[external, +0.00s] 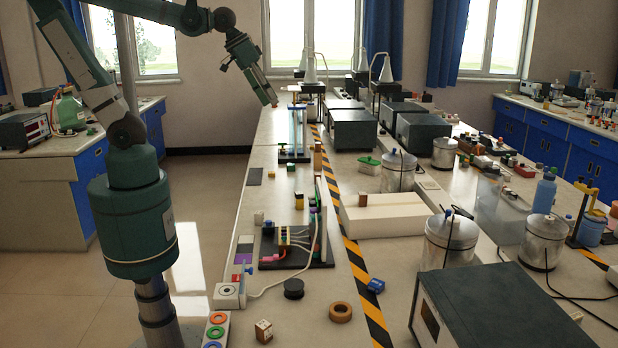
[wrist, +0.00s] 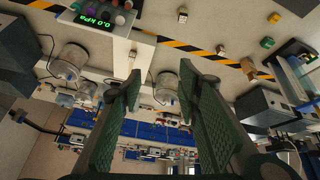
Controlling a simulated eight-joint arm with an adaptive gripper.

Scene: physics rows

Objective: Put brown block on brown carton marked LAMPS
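A small brown block (external: 317,156) stands upright beside the striped tape, towards the far half of the bench. A brown block also shows by the tape in the wrist view (wrist: 248,69). My gripper (external: 274,103) is raised above the far part of the bench, away from these. Its fingers (wrist: 158,88) are wide apart and empty.
A glass-sided stand (external: 297,135) rises near the far bench. Dark boxes (external: 353,130) and metal cans (external: 398,171) stand right of the tape. A wired board (external: 291,245), black spool (external: 293,288) and brown ring (external: 341,311) occupy the near bench.

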